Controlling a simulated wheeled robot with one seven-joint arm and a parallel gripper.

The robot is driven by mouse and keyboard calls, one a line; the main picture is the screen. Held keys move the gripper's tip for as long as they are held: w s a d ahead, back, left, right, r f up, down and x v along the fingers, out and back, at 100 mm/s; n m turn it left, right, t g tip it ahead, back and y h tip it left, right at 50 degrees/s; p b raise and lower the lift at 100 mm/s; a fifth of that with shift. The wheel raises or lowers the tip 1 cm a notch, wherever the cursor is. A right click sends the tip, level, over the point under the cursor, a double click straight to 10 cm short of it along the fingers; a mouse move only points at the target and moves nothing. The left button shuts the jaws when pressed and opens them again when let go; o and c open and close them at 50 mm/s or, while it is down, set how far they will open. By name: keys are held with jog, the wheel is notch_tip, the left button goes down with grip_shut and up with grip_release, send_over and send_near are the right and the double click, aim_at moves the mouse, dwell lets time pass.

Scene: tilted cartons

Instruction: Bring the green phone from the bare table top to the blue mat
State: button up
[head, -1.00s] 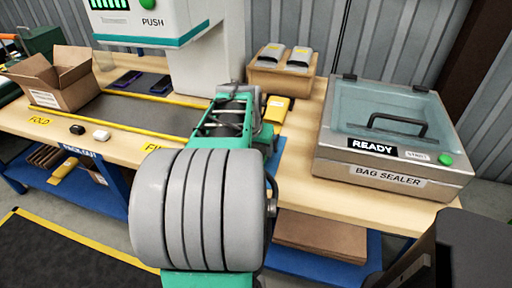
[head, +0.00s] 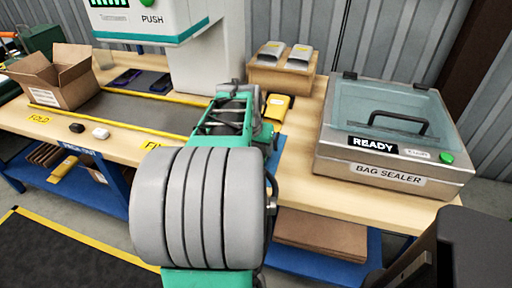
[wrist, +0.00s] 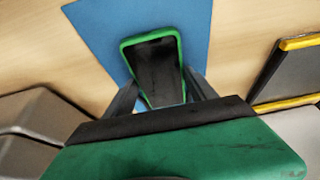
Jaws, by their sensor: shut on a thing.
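The green phone (wrist: 156,66), with a green rim and a dark face, is held between the two fingers of my gripper (wrist: 162,90) in the wrist view. The gripper is shut on it. The blue mat (wrist: 88,28) lies behind and around the phone in that view. I cannot tell whether the phone touches the mat or is above it. In the head view only a strip of the blue mat (head: 275,156) shows to the right of my arm. My arm hides the phone and my fingers there.
A bag sealer (head: 390,176) stands on the table at the right. A cardboard box (head: 282,78) with grey packs and a yellow item (head: 277,107) are behind the mat. A yellow-edged grey strip (head: 135,112) and an open carton (head: 60,77) are at the left.

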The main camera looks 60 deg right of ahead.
jog(key=o, duration=1.7)
jog(key=shift+c, duration=0.2)
jog(key=shift+c, duration=0.4)
jog(key=shift+c, duration=0.9)
jog(key=shift+r+p, duration=2.45)
jog(key=shift+r, duration=1.05)
